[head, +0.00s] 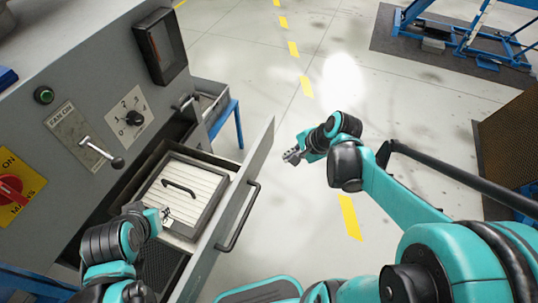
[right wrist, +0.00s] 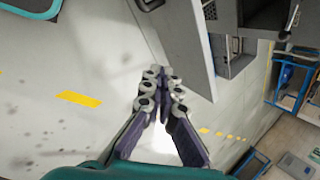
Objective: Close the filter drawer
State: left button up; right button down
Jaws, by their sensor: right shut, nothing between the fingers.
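The filter drawer (head: 262,152) stands pulled out from the grey cabinet, its tall front panel facing right with a dark bar handle (head: 240,215). Inside lies a framed white pleated filter (head: 205,190) with a black handle. My right gripper (head: 289,156) is shut and empty, to the right of the panel's far end and apart from it. In the right wrist view its fingers (right wrist: 160,78) are together below the drawer panel (right wrist: 190,50). My left gripper (head: 166,215) is over the drawer's near part, by the filter's edge; whether it is open or touching is unclear.
The cabinet (head: 60,105) carries a red knob (head: 10,188), a lever (head: 100,150), a dial (head: 133,117) and a green button (head: 44,95). A blue-legged stand (head: 232,125) is behind the drawer. The floor right of the drawer is clear; a blue frame (head: 465,40) is far right.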

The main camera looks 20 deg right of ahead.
jog(key=w+d+f+m+y, duration=0.3)
jog(key=w+d+f+m, duration=0.35)
jog(key=m, duration=0.35)
jog(key=shift+m+t, duration=0.3)
jog(key=b+x, duration=0.1)
jog(key=x, duration=0.3)
jog(key=a+b+x, duration=0.1)
jog(key=x, duration=0.3)
jog(key=a+r+b+x, duration=0.1)
jog(key=x, duration=0.3)
jog(key=shift+s+f+b, duration=0.1)
jog(key=shift+f+b, duration=0.05)
jog(key=shift+b, duration=0.2)
jog(key=shift+w+a, duration=0.35)
jog(key=shift+a, duration=0.15)
